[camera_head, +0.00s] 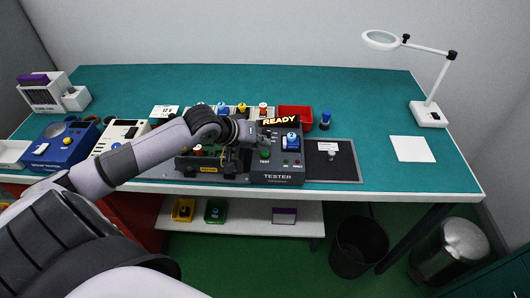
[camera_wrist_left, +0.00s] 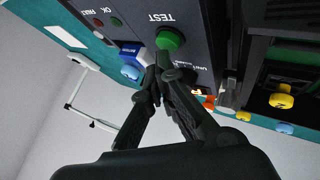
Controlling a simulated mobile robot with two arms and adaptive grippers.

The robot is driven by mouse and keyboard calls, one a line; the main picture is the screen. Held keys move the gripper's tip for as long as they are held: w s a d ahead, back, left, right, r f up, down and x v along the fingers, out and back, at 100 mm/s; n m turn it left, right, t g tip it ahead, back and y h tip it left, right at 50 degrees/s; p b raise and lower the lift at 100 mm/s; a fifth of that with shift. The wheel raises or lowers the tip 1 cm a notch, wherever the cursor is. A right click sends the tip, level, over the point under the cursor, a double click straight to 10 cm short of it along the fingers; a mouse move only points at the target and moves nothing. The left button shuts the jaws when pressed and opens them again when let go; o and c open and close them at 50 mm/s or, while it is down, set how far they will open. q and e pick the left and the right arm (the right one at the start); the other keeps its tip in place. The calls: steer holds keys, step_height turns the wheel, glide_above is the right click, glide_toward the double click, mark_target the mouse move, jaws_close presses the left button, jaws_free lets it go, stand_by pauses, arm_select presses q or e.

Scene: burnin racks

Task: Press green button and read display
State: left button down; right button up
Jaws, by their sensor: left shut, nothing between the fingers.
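The dark tester box (camera_head: 277,180) stands near the front edge of the bench. In the head view the left gripper (camera_head: 262,140) is over the tester. My right gripper is not in view.
A blue-and-white module (camera_head: 291,141) with a blue knob sits on the tester. A dark mat (camera_head: 334,162) lies to its right and a red bin (camera_head: 295,113) behind. A magnifier lamp (camera_head: 430,110) stands at the right.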

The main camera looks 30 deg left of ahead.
arm_select(q)
steer(key=shift+f+b, duration=0.45)
steer(key=shift+b, duration=0.3)
stand_by(0.7)
steer(key=shift+r, duration=0.85)
steer(key=shift+r+p, duration=0.85)
steer(key=shift+r, duration=1.7)
